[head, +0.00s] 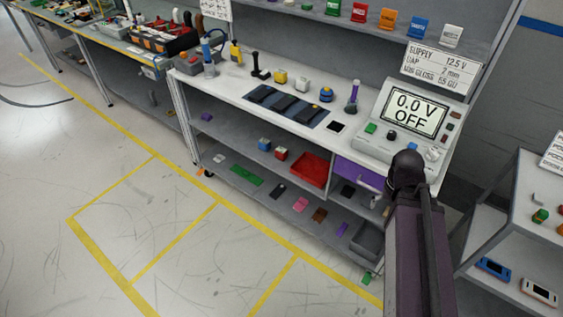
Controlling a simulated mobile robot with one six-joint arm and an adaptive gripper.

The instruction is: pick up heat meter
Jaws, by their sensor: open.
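I cannot tell for sure which object is the heat meter; none carries a readable label with that name. A small yellow and dark handheld device (236,52) stands at the back left of the white workbench (228,88). A black upright tool (257,68) stands to its right, with a yellow block (280,76) and a whitish block (302,85) beyond. A purple and grey bottle-like item (352,99) stands further right. My dark arm rises at the lower right, in front of the bench. No gripper fingers show, and nothing is seen held.
A power supply (415,115) reading "0.0 V OFF" fills the bench's right end. A dark tray (286,106) lies mid-bench. A red bin (308,170) and small parts sit on lower shelves. A side rack (510,225) stands at right. The floor at left is largely free.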

